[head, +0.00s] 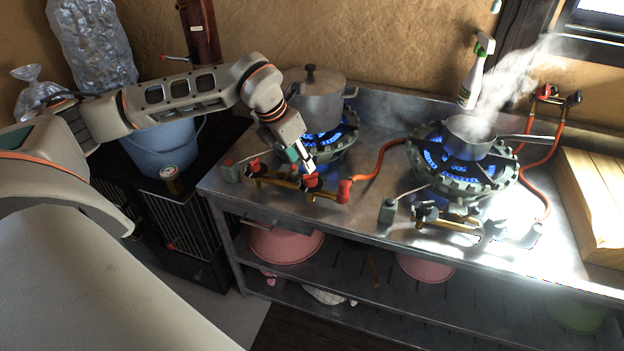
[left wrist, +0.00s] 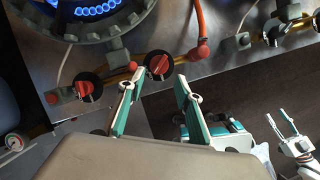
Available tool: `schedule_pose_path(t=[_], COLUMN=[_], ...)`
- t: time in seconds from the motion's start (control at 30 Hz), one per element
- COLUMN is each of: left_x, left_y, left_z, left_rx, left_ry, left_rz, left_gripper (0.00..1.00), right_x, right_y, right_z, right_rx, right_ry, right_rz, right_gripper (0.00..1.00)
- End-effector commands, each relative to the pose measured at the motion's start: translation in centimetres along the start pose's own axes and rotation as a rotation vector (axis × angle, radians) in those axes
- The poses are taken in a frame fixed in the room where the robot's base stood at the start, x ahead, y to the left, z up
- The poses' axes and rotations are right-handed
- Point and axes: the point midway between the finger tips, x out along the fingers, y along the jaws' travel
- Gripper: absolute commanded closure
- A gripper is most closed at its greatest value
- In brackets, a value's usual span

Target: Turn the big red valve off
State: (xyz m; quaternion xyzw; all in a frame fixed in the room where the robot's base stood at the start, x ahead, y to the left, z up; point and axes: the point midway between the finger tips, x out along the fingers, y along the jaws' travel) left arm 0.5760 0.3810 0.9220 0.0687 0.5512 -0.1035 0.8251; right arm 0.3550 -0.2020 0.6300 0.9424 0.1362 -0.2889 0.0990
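The left stove has two red knobs on black round bases along a brass pipe. One red knob (head: 312,182) is just below my left gripper (head: 306,163); the other red knob (head: 256,167) is to its left. In the left wrist view, the nearer knob (left wrist: 159,66) lies just beyond and between the fingertips of my open left gripper (left wrist: 157,84). The other knob (left wrist: 85,90) is left of the fingers. No contact is visible. Which knob is the big valve I cannot tell. My right gripper (left wrist: 282,120) shows low at right, its fingers apart.
Blue flames burn under the left pot (head: 318,100) and the steaming saucepan (head: 470,138). An orange hose (head: 378,158) runs from the left pipe's red end. The metal counter (head: 390,185) has free room between the stoves.

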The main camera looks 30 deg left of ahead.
Motion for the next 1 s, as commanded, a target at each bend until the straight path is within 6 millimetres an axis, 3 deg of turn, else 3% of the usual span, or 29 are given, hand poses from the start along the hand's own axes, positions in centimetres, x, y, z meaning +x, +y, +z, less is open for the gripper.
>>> schedule_pose_path(t=[0.5,0.9,0.93,1.0], left_x=[6.7,7.7,7.6,7.6], left_y=[0.1,0.0,0.0,0.0], left_z=[0.0,0.0,0.0,0.0], left_rx=[-0.001,0.000,0.000,0.000], left_ry=[0.001,0.000,0.000,0.000], left_rz=[0.002,0.002,0.001,0.001], left_gripper=[0.65,0.65,0.68,0.86], right_x=[0.3,0.3,0.3,0.3], right_y=[-0.1,-0.1,-0.1,-0.1], right_z=[0.7,1.0,1.0,0.9], right_rx=[0.001,0.001,0.001,0.001], right_ry=[-0.008,-0.012,-0.012,-0.011], right_rz=[-0.002,-0.002,-0.002,-0.001], right_gripper=[0.60,0.60,0.60,0.60])
